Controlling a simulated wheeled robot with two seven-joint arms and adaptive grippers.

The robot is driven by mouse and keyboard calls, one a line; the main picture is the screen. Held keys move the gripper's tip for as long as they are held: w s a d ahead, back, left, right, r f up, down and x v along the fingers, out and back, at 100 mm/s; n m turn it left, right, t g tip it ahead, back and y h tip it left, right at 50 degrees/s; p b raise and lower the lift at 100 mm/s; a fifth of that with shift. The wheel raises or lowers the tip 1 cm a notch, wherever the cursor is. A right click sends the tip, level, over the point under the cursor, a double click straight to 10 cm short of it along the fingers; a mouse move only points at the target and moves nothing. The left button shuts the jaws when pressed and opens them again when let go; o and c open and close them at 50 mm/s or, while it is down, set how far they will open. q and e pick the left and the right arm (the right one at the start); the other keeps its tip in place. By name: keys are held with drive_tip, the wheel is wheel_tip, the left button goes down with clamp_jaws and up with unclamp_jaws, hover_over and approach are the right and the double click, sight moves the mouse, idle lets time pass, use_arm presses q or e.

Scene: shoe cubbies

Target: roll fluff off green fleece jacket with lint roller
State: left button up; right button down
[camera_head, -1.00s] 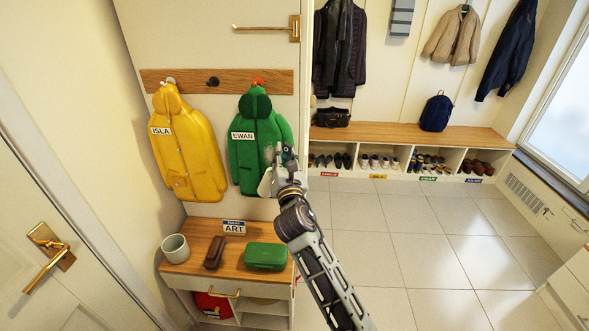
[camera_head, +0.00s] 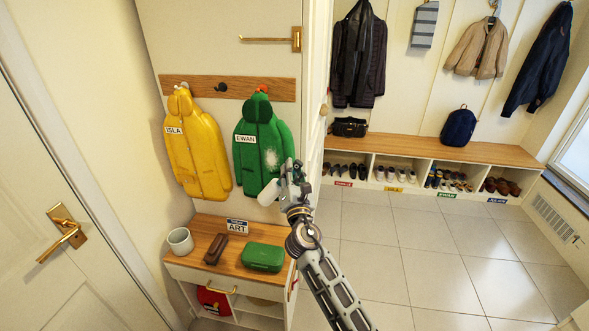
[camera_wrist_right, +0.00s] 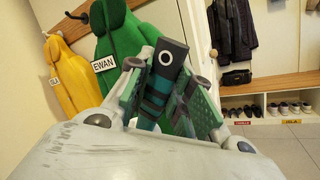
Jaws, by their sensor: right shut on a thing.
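The green fleece jacket (camera_head: 251,149) hangs from a peg and bears an EWAN label. A pale patch of fluff (camera_head: 271,159) shows on its lower right front. My right gripper (camera_head: 293,172) is shut on the handle of the lint roller (camera_head: 269,192), whose white head is just below and right of the jacket's front. Whether roller and jacket touch is unclear. My left gripper is out of view.
A yellow jacket (camera_head: 196,150) hangs to the left of the green one. Below is a small cabinet (camera_head: 200,250) with a cup (camera_head: 180,240), a brown brush-like item (camera_head: 216,249) and a green box (camera_head: 262,257). The tiled floor at right is clear.

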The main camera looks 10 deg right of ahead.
drive_tip(key=shift+a+f+m+t, duration=0.1)
drive_tip(key=shift+a+m+t, duration=0.2)
drive_tip(key=shift+m, duration=0.5)
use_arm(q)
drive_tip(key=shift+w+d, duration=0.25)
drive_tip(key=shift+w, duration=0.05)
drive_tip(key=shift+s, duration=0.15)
